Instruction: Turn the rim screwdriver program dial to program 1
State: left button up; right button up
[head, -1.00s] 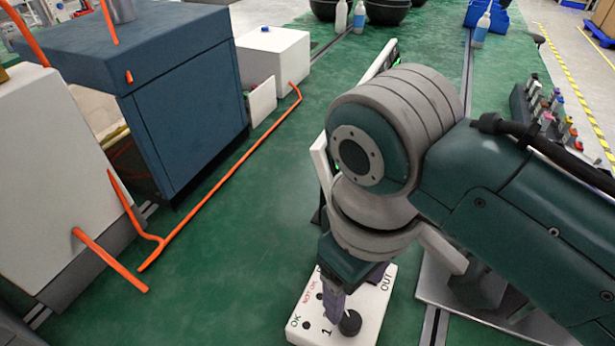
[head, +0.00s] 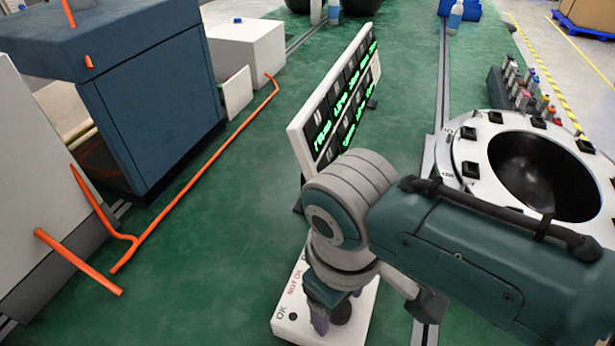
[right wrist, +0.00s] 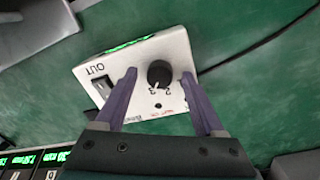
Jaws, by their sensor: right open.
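The program dial (right wrist: 159,72) is a round black knob on a white control box (right wrist: 178,47). In the right wrist view its white mark appears to point toward the printed 3, with a 2 beside it. The dial (head: 341,311) and box (head: 289,326) also show at the bottom of the head view, partly hidden by my right arm. My right gripper (right wrist: 158,76) is open, its two purple fingers on either side of the dial with gaps to it. It also shows in the head view (head: 322,318). My left gripper is not in view.
A display panel (head: 327,125) with green text stands behind the box. A white round fixture with a black bowl (head: 545,177) is at the right. A blue cabinet (head: 150,105) and orange pipes (head: 200,180) are at the left. Green floor between is clear.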

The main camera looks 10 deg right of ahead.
grip_shut()
dwell(0.4)
jog(key=shift+r+n, duration=0.1)
jog(key=shift+n, duration=0.3)
jog(key=n+p, duration=0.1)
jog(key=n, duration=0.2)
jog(key=shift+p, duration=0.4)
jog(key=n+p, duration=0.1)
jog(key=n, duration=0.2)
jog(key=shift+n, duration=0.3)
jog(key=n, duration=0.4)
jog(key=shift+d+n+y, duration=0.1)
jog(key=shift+n+y, duration=0.2)
jog(key=shift+s+n, duration=0.1)
jog(key=shift+n, duration=1.9)
